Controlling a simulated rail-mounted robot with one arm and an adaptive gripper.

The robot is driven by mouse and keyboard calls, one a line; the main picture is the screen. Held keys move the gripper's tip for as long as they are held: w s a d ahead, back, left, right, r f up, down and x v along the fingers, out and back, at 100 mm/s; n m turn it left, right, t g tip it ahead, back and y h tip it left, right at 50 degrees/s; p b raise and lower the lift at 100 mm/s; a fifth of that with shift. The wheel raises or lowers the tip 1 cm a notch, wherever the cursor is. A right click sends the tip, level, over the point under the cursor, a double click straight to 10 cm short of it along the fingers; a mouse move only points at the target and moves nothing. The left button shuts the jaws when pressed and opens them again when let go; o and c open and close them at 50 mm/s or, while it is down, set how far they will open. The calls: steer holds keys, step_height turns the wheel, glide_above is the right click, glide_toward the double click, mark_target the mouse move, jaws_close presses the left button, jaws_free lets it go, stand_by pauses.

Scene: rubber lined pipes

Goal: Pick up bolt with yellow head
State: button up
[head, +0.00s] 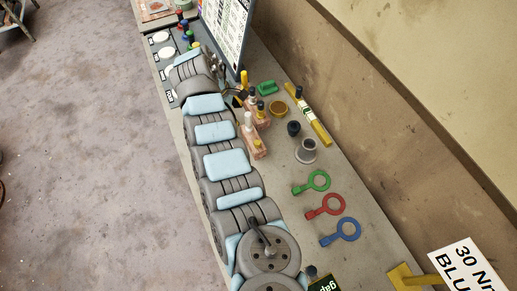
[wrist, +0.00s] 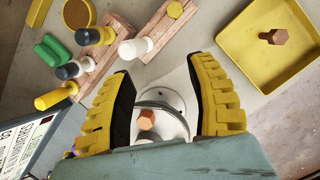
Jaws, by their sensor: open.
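The bolt with the yellow head (wrist: 175,10) shows its hexagonal yellow head at the top of the wrist view. It stands in a wooden block (wrist: 150,32) beside a white-topped peg (wrist: 134,48). In the head view a small yellow top (head: 257,143) shows on the nearer wooden block (head: 253,152), beside a white peg. My gripper (wrist: 162,70) is open, with its two yellow, black-padded fingers apart and nothing held. In the wrist view the yellow head lies beyond the fingertips, apart from them. I cannot make out my fingers clearly in the head view.
Between the fingers' sightline is a pale round fixture with a copper hex bolt (wrist: 147,120). A yellow tray (wrist: 240,72) holds another copper bolt. A second block carries dark-topped pegs (wrist: 88,37). Green, red and blue ring tools (head: 317,181) lie right of my arm. A sign board (head: 227,30) stands behind.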

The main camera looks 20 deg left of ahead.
steer(key=s+d+r+h, duration=0.1)
steer(key=s+d+r, duration=0.1)
glide_toward(258, 142)
steer(key=shift+n+g, duration=0.4)
steer(key=x, duration=0.4)
steer(key=shift+d+f+p, duration=0.2)
steer(key=shift+f+p, duration=0.1)
steer(key=shift+p, duration=0.05)
steer(key=shift+w+b+x, duration=0.15)
steer(key=shift+b+x, duration=0.05)
steer(key=shift+x, duration=1.2)
steer(key=shift+w+b+x, duration=0.15)
steer(key=shift+b+x, duration=0.05)
steer(key=shift+x, duration=1.2)
steer(key=shift+c, duration=0.2)
jaws_close()
